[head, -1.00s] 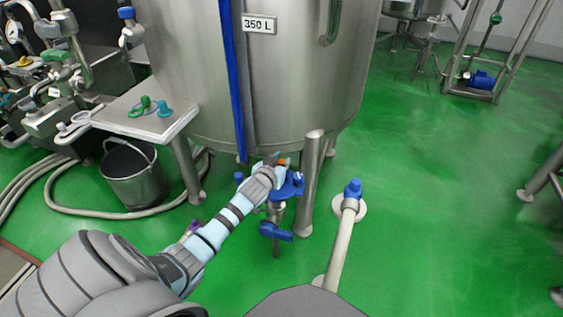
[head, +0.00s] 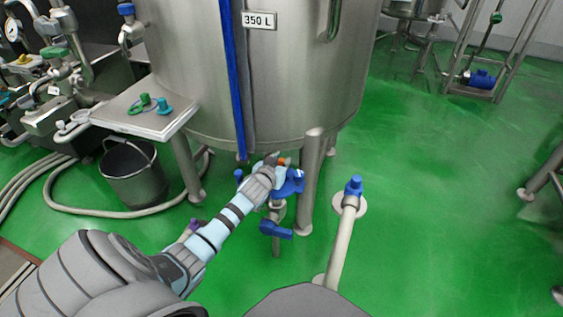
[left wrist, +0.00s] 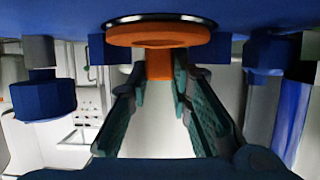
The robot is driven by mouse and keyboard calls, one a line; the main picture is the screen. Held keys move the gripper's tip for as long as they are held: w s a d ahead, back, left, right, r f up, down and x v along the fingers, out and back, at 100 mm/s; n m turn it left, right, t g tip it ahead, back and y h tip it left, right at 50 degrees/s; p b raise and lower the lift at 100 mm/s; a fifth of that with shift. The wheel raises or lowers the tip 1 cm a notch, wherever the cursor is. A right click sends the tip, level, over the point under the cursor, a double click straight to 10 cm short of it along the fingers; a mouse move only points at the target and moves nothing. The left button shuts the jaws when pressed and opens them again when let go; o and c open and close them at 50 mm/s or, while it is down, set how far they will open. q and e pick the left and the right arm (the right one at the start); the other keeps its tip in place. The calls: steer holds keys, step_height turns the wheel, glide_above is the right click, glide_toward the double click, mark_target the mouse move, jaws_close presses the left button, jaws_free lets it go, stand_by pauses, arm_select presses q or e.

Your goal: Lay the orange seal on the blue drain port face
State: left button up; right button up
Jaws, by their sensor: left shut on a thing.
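The orange seal (left wrist: 158,36) is a round disc with a tab, in the left wrist view. My left gripper (left wrist: 160,72) is shut on the tab. The blue drain port face (left wrist: 250,20) spans the top of that view, and the seal overlaps a black-rimmed round opening in it. I cannot tell whether seal and face touch. In the head view, my left gripper (head: 272,160) is at the blue drain port (head: 294,184) under the tank, with a small bit of the orange seal (head: 282,161) showing. The gripper hides part of the port. My right gripper is not in view.
The steel tank (head: 280,80) stands above, with a leg (head: 311,180) just right of the port. A blue valve handle (head: 275,229) hangs below the port. A side table (head: 120,117), a bucket (head: 134,175) and hoses stand left. The green floor at right is open.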

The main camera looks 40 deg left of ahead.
arm_select(q)
steer(key=shift+s+f, duration=0.15)
steer(key=shift+f, duration=0.2)
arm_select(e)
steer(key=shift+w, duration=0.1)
arm_select(q)
steer(key=o, duration=0.9)
steer(key=shift+d, duration=0.15)
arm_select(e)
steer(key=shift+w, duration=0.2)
arm_select(q)
steer(key=shift+f, duration=0.1)
steer(key=shift+s, duration=0.1)
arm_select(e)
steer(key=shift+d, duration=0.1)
arm_select(q)
steer(key=shift+s, duration=0.1)
steer(key=v, duration=1.1)
steer(key=shift+r, duration=0.4)
steer(key=shift+s+d+r, duration=0.1)
steer(key=shift+s, duration=0.05)
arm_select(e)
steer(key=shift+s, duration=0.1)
